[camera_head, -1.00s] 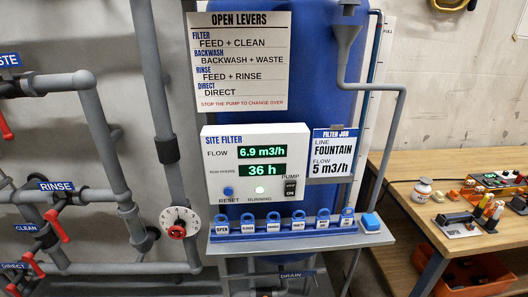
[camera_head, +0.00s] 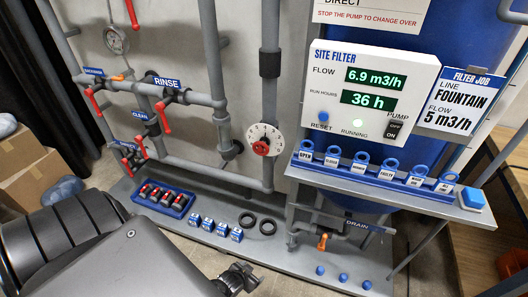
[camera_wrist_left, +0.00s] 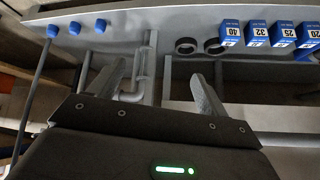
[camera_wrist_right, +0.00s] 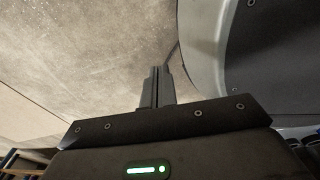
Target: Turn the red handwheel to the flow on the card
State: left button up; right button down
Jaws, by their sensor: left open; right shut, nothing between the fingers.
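The red handwheel (camera_head: 261,147) sits in front of a round white dial (camera_head: 271,134) on the grey pipe. The filter job card (camera_head: 456,101) reads line FOUNTAIN, flow 5 m3/h. The flow display (camera_head: 375,79) reads 6.9 m3/h. My left gripper (camera_head: 240,277) is low in front of the bench, below the handwheel and apart from it. In the left wrist view its fingers (camera_wrist_left: 160,80) are spread with nothing held. My right gripper (camera_wrist_right: 157,82) is shut and empty in its wrist view, facing a pale surface; the head view does not show it.
Red levers (camera_head: 165,104) line the pipes at left. A low shelf carries a blue tray (camera_head: 185,211), small blue boxes (camera_head: 208,224), black rings (camera_head: 267,228) and blue caps (camera_head: 343,277). A ledge with blue tags (camera_head: 385,175) juts out right of the handwheel.

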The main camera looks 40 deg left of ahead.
pick_arm(q)
jog(key=w+a+r+n+t, duration=0.1)
jog(key=w+a+r+t, duration=0.2)
jog(key=w+r, duration=0.5)
jog(key=n+t+y+b, duration=0.2)
jog(key=n+t+y, duration=0.3)
jog(key=t, duration=0.1)
send_near(260, 149)
jog(key=w, duration=0.2)
jog(key=x, duration=0.8)
jog(key=shift+a+f, duration=0.1)
jog(key=shift+a, duration=0.35)
jog(key=shift+w+a, duration=0.25)
jog(key=shift+w, duration=0.4)
pick_arm(e)
jog(key=shift+w+d+f, duration=0.8)
jog(key=shift+d+f, duration=0.2)
jog(key=shift+f, duration=0.05)
pick_arm(q)
jog(key=shift+c, duration=0.5)
pick_arm(e)
jog(key=shift+d, duration=0.1)
